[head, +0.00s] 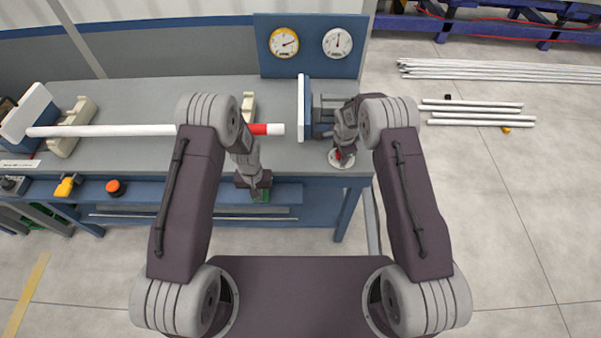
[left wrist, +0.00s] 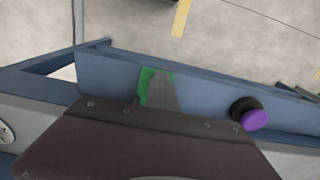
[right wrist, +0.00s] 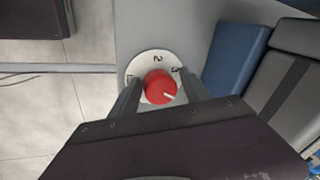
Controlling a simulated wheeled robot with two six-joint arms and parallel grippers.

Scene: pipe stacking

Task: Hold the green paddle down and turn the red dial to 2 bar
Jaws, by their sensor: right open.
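The green paddle (left wrist: 147,84) is on the blue front rail of the bench; a sliver of it shows in the head view (head: 266,196). My left gripper (left wrist: 163,92) is shut, its fingers over the paddle and hiding part of it. I cannot tell how far down the paddle is. The red dial (right wrist: 158,84) sits on a round white plate (right wrist: 135,68) with numbers; its white mark points to the lower right in the right wrist view, away from the 2 at the top. My right gripper (right wrist: 160,100) is open, with a finger on each side of the dial.
A yellow-rimmed gauge (head: 284,42) and a white-rimmed gauge (head: 337,43) stand on the blue back panel. A white pipe (head: 120,130) with a red band lies along the bench. A purple button (left wrist: 255,119) is beside the paddle. Loose pipes (head: 480,115) lie on the floor.

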